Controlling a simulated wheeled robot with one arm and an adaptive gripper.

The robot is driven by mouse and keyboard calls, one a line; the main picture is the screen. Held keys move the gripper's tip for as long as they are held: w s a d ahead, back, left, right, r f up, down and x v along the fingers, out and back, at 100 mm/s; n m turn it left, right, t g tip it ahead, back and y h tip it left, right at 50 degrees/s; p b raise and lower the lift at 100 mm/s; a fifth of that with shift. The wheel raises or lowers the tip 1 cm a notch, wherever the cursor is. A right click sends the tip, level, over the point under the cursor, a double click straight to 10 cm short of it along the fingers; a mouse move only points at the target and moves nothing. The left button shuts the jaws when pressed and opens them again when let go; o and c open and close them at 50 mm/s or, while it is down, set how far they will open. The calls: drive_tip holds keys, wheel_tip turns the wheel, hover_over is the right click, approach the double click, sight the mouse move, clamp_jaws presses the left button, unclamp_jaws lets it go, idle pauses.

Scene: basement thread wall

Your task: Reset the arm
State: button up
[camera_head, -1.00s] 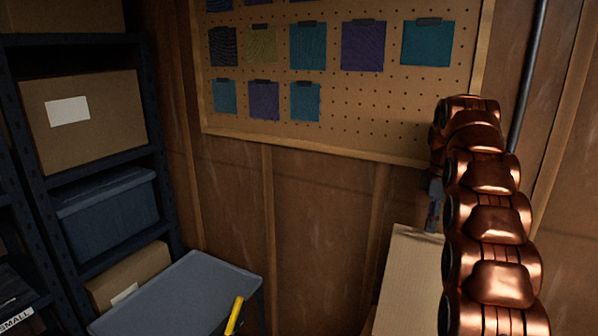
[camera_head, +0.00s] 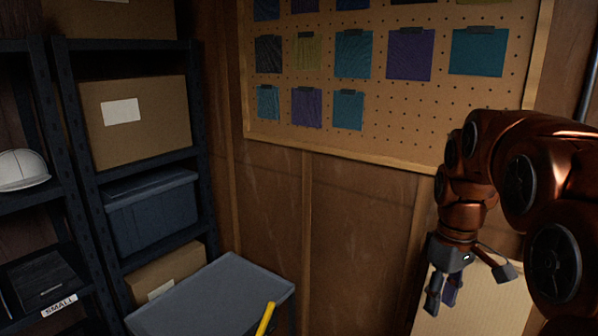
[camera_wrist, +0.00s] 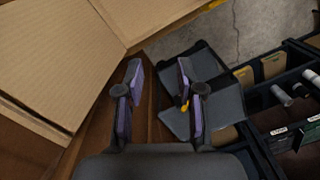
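My gripper (camera_head: 455,280) hangs at the end of my bent copper-coloured arm, at the right of the head view. It points down in front of a light cardboard surface (camera_head: 480,306). In the wrist view my gripper (camera_wrist: 159,90) has its two fingers with purple pads well apart. Nothing is between them. The arm's upper links cover the right edge of the head view.
A pegboard (camera_head: 400,130) with coloured swatches hangs on the wooden wall. Shelves at left hold a cardboard box (camera_head: 138,120), a blue-grey bin (camera_head: 152,215) and a white helmet (camera_head: 22,170). A grey surface (camera_head: 205,300) with a yellow object (camera_head: 265,318) stands low in front.

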drive_tip(key=s+a+f+m, duration=0.2)
drive_tip(key=s+f, duration=0.3)
drive_tip(key=s, duration=0.7)
drive_tip(key=s+a+f+m+g, duration=0.1)
drive_tip(key=s+a+f+m, duration=0.2)
drive_tip(key=s, duration=0.9)
wheel_tip(320, 180, down, 4)
drive_tip(key=a, duration=0.2)
drive_tip(key=shift+s+a+r+b, duration=0.2)
drive_tip(key=shift+s+a+b, duration=0.1)
drive_tip(key=shift+s+b, duration=0.1)
drive_tip(key=shift+d+m, duration=0.1)
drive_tip(key=shift+m, duration=0.2)
